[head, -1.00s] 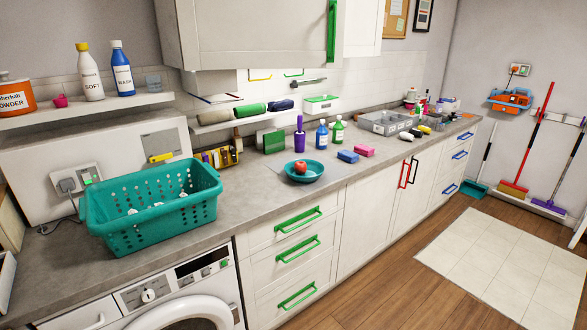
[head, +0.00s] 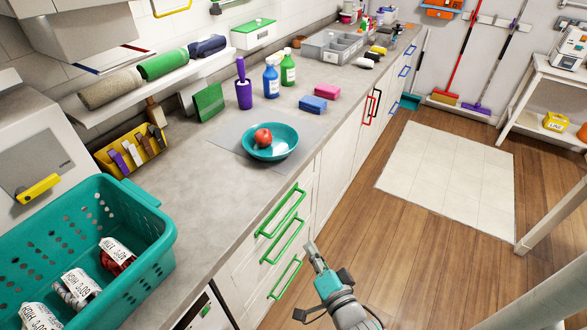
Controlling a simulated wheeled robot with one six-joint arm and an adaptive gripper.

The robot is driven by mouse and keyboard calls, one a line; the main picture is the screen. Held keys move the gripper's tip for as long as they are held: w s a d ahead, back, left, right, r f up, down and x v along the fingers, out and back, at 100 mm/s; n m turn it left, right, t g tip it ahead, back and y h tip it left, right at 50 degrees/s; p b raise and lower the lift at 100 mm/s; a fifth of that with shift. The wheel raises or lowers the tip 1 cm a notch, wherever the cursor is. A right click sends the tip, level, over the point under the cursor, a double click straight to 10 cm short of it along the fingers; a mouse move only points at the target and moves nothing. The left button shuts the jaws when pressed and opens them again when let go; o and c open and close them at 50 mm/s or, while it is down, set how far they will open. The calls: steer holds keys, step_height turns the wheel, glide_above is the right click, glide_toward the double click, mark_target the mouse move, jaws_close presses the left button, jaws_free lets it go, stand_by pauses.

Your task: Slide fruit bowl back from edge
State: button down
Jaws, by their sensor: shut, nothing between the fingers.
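The fruit bowl (head: 283,149) is teal and shallow. It sits upright near the front edge of the grey counter, partly over a thin grey mat (head: 226,134). A red fruit (head: 263,138), like an apple or tomato, lies in it toward the left side. My gripper (head: 314,252) is at the lower middle of the head view, in front of the green-handled drawers and below the bowl in the picture. It is shut and empty, apart from the bowl.
A teal basket (head: 160,222) holding labelled items stands at the left of the counter. Behind the bowl are a purple bottle (head: 243,88), a blue bottle (head: 271,78) and a green bottle (head: 288,68). Blue (head: 313,104) and pink (head: 327,91) sponges lie to the right. Green drawer handles (head: 282,210) stick out below.

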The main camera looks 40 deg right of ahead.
mark_target(262, 142)
steer(key=w+d+r+m+h, duration=0.3)
steer(key=w+d+r+m, duration=0.4)
steer(key=w+d, duration=0.3)
steer(key=shift+m, duration=0.3)
steer(key=shift+w+a+x, duration=0.2)
steer(key=shift+a+x, duration=0.25)
steer(key=shift+x, duration=1.7)
steer(key=shift+w+a+x, duration=0.25)
steer(key=shift+a+x, duration=0.2)
steer(key=shift+x, duration=1.75)
steer(key=shift+w+a+x, duration=0.2)
steer(key=shift+a+x, duration=0.3)
steer(key=shift+x, duration=1.65)
steer(key=shift+f, duration=0.1)
steer(key=w+a, duration=0.1)
steer(key=w, duration=0.2)
steer(key=w+a, duration=0.1)
steer(key=w, duration=0.3)
steer(key=w+a, duration=0.1)
steer(key=w, duration=0.2)
steer(key=shift+w+a, duration=0.15)
steer(key=shift+a, duration=0.2)
